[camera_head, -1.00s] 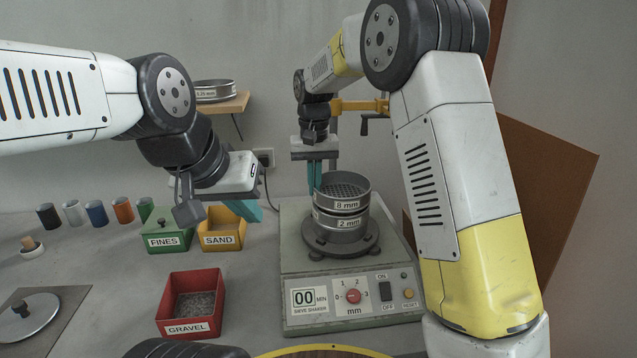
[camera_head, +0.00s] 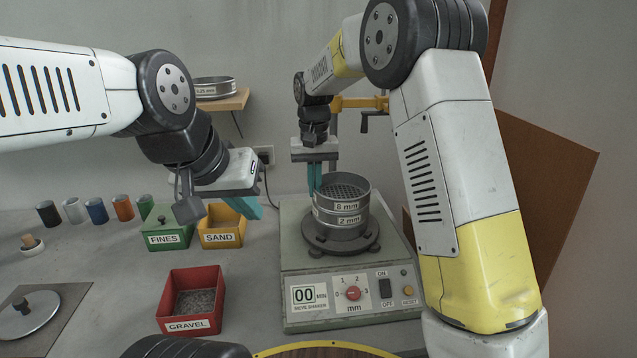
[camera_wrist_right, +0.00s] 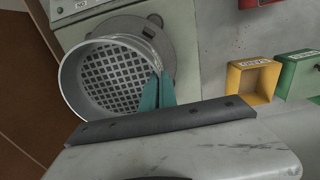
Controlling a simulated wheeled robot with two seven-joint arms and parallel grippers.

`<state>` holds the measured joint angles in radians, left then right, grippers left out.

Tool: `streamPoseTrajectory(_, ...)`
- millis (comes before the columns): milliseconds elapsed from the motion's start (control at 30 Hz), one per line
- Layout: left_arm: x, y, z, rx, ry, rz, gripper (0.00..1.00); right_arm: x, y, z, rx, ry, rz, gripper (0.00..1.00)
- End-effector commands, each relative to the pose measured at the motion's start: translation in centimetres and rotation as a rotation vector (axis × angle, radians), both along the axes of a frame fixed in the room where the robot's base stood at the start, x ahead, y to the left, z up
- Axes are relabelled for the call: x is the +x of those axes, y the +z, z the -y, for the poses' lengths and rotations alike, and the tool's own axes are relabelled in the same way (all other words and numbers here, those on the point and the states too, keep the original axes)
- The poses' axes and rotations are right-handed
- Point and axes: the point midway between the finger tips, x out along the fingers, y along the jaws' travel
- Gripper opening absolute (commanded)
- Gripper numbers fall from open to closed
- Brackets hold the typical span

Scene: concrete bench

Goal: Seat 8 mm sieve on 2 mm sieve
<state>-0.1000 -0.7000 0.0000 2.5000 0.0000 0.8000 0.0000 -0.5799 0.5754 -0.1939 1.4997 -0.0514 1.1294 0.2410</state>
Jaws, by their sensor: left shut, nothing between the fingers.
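The 8 mm sieve (camera_head: 347,206) is a metal ring with a square-hole mesh, level on top of the 2 mm sieve (camera_head: 349,221). No clear gap shows between them in the head view. My right gripper (camera_head: 314,188) points down at the left rim of the 8 mm sieve and is shut on its wall. In the right wrist view its teal fingers (camera_wrist_right: 160,92) meet the rim of the 8 mm sieve (camera_wrist_right: 72,84). The 2 mm sieve sits on the shaker (camera_head: 292,262). My left gripper (camera_head: 246,207) is shut and empty, above the bench left of the shaker.
Green FINES (camera_head: 166,239), yellow SAND (camera_head: 220,240) and red GRAVEL (camera_head: 189,326) bins stand left of the shaker. Several coloured cups line the back left. A round lid (camera_head: 25,316) lies at the front left. A shelf (camera_head: 228,101) holds another sieve.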

Motion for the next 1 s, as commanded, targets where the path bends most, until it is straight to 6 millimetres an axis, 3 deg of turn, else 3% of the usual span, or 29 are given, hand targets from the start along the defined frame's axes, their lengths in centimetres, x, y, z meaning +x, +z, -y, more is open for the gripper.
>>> streamPoseTrajectory(33, 0.0, 0.0, 0.0, 0.0, 0.0, 0.0, 0.0, 0.0, 0.0, 0.0, 0.0, 0.0, 0.001, 0.0)
streamPoseTrajectory(167, 0.0, 0.0, 0.0, 0.0, 0.0, 0.0, 0.0, 0.0, 0.0, 0.0, 0.0, 0.0, 0.001, 0.26)
streamPoseTrajectory(200, 0.0, 0.0, 0.0, 0.0, 0.0, 0.0, 0.0, 0.0, 0.0, 0.0, 0.0, 0.0, 0.0, 0.28)
streamPoseTrajectory(567, 0.0, 0.0, 0.0, 0.0, 0.0, 0.0, 0.0, 0.0, 0.6, 0.0, 0.0, 0.0, 0.0, 0.28)
streamPoseTrajectory(1000, 0.0, 0.0, 0.0, 0.0, 0.0, 0.0, 0.0, 0.0, 7.1, 0.0, 0.0, 0.0, 0.001, 0.28)
